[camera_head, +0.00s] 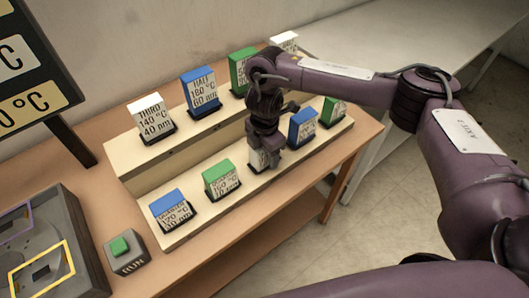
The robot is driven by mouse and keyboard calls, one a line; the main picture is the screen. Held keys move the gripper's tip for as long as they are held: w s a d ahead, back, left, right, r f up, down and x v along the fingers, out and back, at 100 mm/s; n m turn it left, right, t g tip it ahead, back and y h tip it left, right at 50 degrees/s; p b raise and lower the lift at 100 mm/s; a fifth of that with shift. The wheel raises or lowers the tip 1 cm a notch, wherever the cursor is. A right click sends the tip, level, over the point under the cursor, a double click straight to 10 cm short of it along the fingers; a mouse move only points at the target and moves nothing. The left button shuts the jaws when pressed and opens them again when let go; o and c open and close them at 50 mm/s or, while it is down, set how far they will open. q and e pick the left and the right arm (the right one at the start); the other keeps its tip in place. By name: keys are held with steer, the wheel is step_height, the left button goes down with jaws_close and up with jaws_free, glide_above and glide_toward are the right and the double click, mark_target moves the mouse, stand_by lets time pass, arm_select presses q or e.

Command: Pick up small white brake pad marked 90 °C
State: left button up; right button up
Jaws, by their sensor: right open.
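A small white pad (257,161) stands in the lower row of the stepped rack, between a green pad and a blue pad. My right gripper (265,150) is directly over it, pointing down, and hides most of it. The gripper is open. I cannot tell whether its fingers are on both sides of the pad or only above it. The label on this pad is mostly covered, so I cannot read 90 °C on it. My left gripper is not in view.
The cream stepped rack (122,164) also holds a green pad (221,180), blue pads (172,209) (302,127) and another green pad (332,111) in its lower row. White, blue and green pads stand above. A green RUN button (119,246) and grey machine are at left.

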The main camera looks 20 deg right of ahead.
steer(key=c, duration=1.2)
steer(key=shift+c, duration=0.2)
steer(key=shift+w+r, duration=0.1)
steer(key=shift+r, duration=0.05)
